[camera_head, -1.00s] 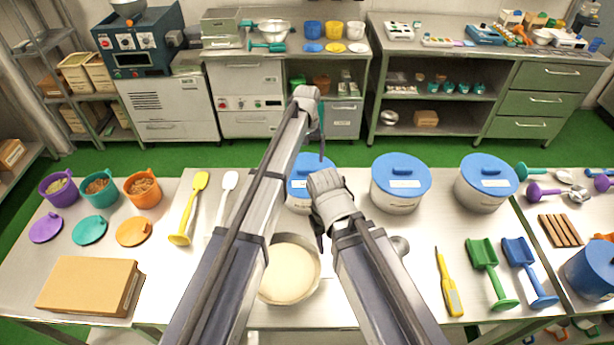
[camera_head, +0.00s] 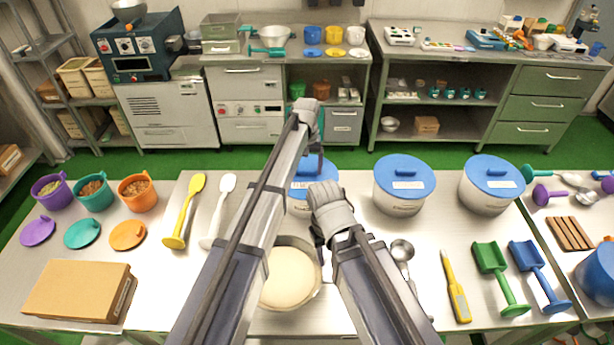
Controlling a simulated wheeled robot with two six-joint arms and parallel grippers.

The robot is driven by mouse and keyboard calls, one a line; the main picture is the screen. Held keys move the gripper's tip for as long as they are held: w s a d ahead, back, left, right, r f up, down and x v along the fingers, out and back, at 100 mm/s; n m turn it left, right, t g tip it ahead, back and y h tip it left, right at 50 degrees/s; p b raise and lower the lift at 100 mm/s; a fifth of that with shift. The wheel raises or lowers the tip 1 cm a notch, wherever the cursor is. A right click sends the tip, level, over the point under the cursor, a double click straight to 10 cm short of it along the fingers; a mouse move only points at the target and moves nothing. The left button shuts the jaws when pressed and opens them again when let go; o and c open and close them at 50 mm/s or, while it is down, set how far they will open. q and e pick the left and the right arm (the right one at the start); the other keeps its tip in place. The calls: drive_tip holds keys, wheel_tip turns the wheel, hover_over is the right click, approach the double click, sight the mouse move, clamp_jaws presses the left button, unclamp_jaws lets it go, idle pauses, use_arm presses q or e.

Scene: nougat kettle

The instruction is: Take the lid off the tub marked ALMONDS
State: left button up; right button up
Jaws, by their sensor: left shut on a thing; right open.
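Three white tubs with blue lids stand along the back of the table; their labels are too small to read. The nearest tub (camera_head: 298,207), with its blue lid (camera_head: 326,172), is partly hidden behind my arms. My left gripper (camera_head: 315,147) is over this lid and shut on its handle, though the fingers are mostly hidden. The lid appears seated on the tub. My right gripper (camera_head: 319,238) is open and empty, in front of the same tub. The middle tub (camera_head: 400,204) and the right tub (camera_head: 484,199) have their lids on.
A bowl of pale contents (camera_head: 290,277) sits below my arms. A metal scoop (camera_head: 402,250), yellow thermometer (camera_head: 456,290), green scoop (camera_head: 499,277) and blue scoop (camera_head: 538,275) lie at the right. A yellow spatula (camera_head: 186,210) and cardboard box (camera_head: 78,291) are at the left.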

sight(307, 169)
use_arm(q)
drive_tip(key=c, duration=0.6)
drive_tip(key=shift+o, duration=0.2)
wheel_tip(307, 169, up, 10)
drive_tip(key=p, duration=1)
use_arm(e)
wheel_tip(307, 169, up, 10)
use_arm(q)
drive_tip(key=shift+r, duration=0.1)
use_arm(e)
drive_tip(key=shift+r, duration=0.1)
use_arm(q)
drive_tip(key=shift+r+p, duration=1.4)
drive_tip(key=shift+p, duration=0.1)
use_arm(e)
drive_tip(key=shift+r, duration=1.4)
